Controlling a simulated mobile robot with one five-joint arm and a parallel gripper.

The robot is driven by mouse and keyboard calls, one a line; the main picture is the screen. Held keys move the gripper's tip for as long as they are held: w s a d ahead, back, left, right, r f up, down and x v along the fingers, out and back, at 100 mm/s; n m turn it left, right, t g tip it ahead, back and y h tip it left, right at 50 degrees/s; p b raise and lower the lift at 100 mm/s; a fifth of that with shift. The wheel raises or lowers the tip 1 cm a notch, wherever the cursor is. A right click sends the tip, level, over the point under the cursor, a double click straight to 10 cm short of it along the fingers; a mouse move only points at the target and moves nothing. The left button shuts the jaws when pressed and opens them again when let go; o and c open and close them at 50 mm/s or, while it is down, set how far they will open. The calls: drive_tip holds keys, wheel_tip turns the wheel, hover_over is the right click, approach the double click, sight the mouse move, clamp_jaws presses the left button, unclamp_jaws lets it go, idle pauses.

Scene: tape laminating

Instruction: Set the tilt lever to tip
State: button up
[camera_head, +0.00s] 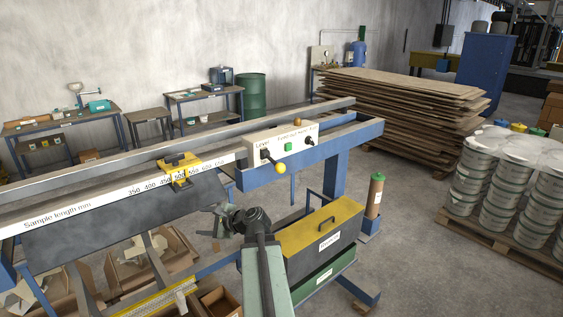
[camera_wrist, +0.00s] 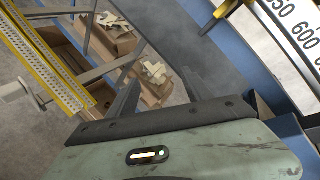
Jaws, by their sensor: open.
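The tilt lever (camera_head: 280,168) has a yellow ball knob on a dark shaft and sticks out from the white control panel (camera_head: 254,158). Its knob points down and to the right in the head view, below the word "Level". I cannot read a "tip" mark clearly. My gripper (camera_head: 217,209) is left of and below the lever, apart from it, beside the dark sloping plate. In the wrist view my gripper (camera_wrist: 158,88) has its two dark fingers spread with nothing between them. The lever is not in the wrist view.
The panel also carries a green button (camera_head: 288,146) and a black knob (camera_head: 309,140). A yellow clamp (camera_head: 180,168) sits on the length scale rail (camera_head: 95,205). A yellow-topped box (camera_head: 318,228) stands below the panel. Open cartons (camera_head: 150,258) lie beneath the machine.

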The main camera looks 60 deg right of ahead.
drive_tip(key=s+d+r+m+t+h, duration=0.1)
drive_tip(key=s+d+r+m+h, duration=0.1)
drive_tip(key=s+d+r+m, duration=0.3)
drive_tip(key=s+d+m+h+p, duration=0.1)
drive_tip(key=s+d+h, duration=0.15)
drive_tip(key=d, duration=0.35)
drive_tip(key=s+d+r+m+t+h, duration=0.1)
drive_tip(key=s+d+r+m+h, duration=0.1)
drive_tip(key=s+d+r+m, duration=0.3)
drive_tip(key=m+h, duration=0.4)
approach(283, 170)
drive_tip(key=x, duration=0.4)
drive_tip(key=shift+y, duration=0.25)
drive_tip(key=x, duration=0.8)
drive_tip(key=shift+d+p, duration=0.1)
drive_tip(key=shift+p, duration=0.2)
drive_tip(key=shift+s, duration=0.1)
clamp_jaws()
